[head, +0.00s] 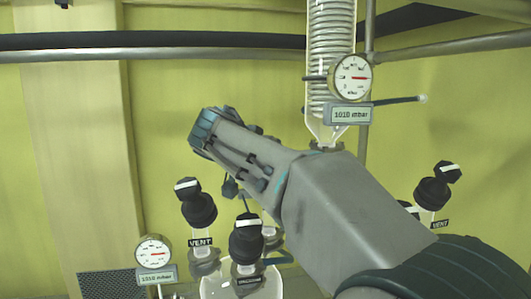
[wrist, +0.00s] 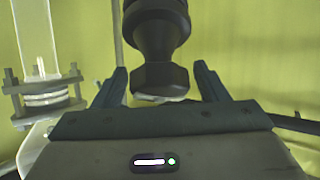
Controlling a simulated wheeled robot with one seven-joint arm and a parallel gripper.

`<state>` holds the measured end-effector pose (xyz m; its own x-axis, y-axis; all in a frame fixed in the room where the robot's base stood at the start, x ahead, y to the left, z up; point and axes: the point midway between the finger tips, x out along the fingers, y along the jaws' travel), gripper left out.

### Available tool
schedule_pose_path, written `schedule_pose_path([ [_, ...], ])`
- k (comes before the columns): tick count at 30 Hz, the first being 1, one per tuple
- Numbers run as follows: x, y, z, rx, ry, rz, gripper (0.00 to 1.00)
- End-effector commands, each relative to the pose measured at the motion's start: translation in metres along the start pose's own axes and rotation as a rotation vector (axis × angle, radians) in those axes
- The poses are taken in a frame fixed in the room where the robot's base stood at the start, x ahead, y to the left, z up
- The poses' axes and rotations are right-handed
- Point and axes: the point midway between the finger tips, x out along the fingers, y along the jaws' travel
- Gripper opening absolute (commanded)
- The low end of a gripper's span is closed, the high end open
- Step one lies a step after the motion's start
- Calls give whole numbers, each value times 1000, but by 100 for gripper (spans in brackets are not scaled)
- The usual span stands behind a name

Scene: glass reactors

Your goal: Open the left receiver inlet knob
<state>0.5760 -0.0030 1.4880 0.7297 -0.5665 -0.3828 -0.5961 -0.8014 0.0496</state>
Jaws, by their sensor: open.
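In the wrist view my gripper (wrist: 160,66) is open, with one finger on each side of a black knob (wrist: 161,78). The knob's narrower faceted end, with a pale edge, lies between the fingers, with a gap visible on both sides. No label shows on it, so I cannot tell which valve it belongs to. In the head view my arm reaches to the upper left and hides part of the glassware; the fingertips cannot be made out. A black VENT knob (head: 196,207) stands left below my wrist. Another black knob (head: 247,238), its label unreadable, stands at lower centre.
Another black knob (head: 432,192) stands at the right. A coiled glass condenser (head: 332,45) rises behind my arm, beside a round gauge (head: 350,77). A second gauge (head: 154,252) is at lower left. Metal rails (head: 200,54) cross above. A clamped glass joint (wrist: 45,95) is left of my gripper.

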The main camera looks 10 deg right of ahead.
Motion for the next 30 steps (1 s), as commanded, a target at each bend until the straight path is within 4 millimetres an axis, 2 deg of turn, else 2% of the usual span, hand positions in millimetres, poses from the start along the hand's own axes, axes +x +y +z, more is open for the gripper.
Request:
schedule_pose_path([
  [5,0,0,0,0,0,0,67],
  [6,0,0,0,0,0,0,64],
  [9,0,0,0,1,0,0,36],
  [11,0,0,0,1,0,0,22],
  [22,0,0,0,-31,1,-26,22],
  [30,0,-1,0,-165,3,-121,22],
])
